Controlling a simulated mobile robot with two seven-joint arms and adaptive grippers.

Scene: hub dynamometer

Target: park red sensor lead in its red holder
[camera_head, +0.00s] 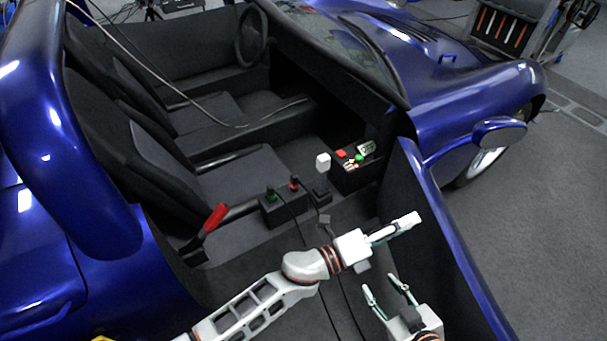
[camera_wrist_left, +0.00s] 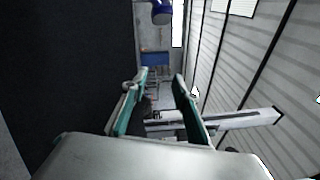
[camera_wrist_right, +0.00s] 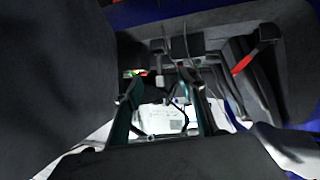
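A red plug (camera_head: 294,183) stands in a low black box on the car floor, with a black cable running from it. A green plug (camera_head: 270,194) stands beside it on the left, also with a cable. I cannot tell which part of the black box (camera_head: 285,212) is the red holder. My left gripper (camera_head: 402,226) is open and empty, over the sill by the open door. My right gripper (camera_head: 386,284) is open and empty, lower and nearer. Both are apart from the plugs. The black box also shows, small, in the right wrist view (camera_wrist_right: 182,46).
A red-gripped lever (camera_head: 215,217) stands left of the box. A white-topped lever (camera_head: 322,163) and a panel (camera_head: 354,174) with red and green parts stand to its right. The open blue door (camera_head: 440,235) bounds the right side. Cables trail over the sill.

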